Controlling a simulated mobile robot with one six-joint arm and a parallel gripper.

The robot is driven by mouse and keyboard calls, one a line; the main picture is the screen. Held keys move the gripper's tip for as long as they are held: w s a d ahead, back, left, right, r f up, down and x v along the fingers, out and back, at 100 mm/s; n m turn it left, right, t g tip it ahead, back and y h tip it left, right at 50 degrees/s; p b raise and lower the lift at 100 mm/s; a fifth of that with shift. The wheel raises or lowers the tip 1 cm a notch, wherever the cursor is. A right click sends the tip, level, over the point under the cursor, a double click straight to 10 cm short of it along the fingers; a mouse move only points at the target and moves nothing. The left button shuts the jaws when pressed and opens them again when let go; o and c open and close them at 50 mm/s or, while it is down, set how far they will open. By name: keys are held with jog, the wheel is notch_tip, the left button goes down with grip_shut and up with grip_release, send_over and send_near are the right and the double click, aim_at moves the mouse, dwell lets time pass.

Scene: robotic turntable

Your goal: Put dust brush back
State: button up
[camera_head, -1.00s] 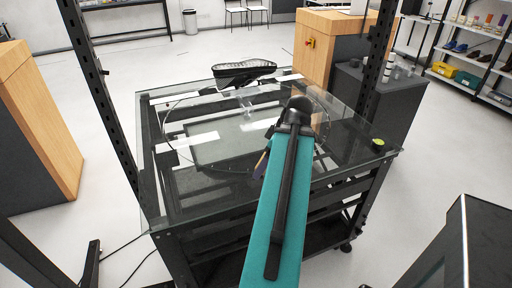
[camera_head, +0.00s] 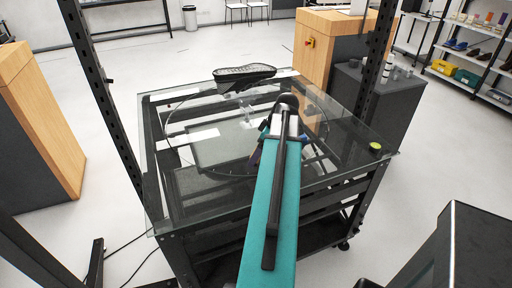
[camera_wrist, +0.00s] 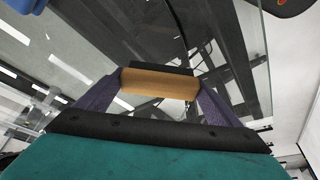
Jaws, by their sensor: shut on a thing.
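In the wrist view, my gripper (camera_wrist: 160,90) has its two purple fingers closed on the dust brush (camera_wrist: 158,82). The brush shows as a tan wooden block with a black strip along its far edge, held crosswise between the fingertips. Glass and dark frame parts of the table show behind it. In the head view, my teal arm reaches over the glass-topped table (camera_head: 165,212). A purple part of my gripper (camera_head: 254,158) shows just left of the arm, above the glass. The brush is mostly hidden by my arm there.
A small black cylinder with a green top (camera_head: 375,147) stands at the right corner. Dark uprights (camera_head: 100,95) rise beside the table.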

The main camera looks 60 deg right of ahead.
jog(key=w+d, duration=0.1)
jog(key=w+d+p, duration=0.1)
jog(key=w+d, duration=0.2)
jog(key=shift+w+d+f+p, duration=0.2)
jog(key=shift+d+f+p, duration=0.1)
jog(key=shift+d+p, duration=0.05)
jog(key=shift+f, duration=0.1)
jog(key=shift+f+p, duration=0.75)
jog(key=shift+f, duration=0.9)
jog(key=shift+f, duration=0.15)
jog(key=o, duration=0.9)
jog(key=shift+r, duration=0.2)
jog(key=shift+b+v, duration=1.35)
jog(key=shift+v, duration=4.6)
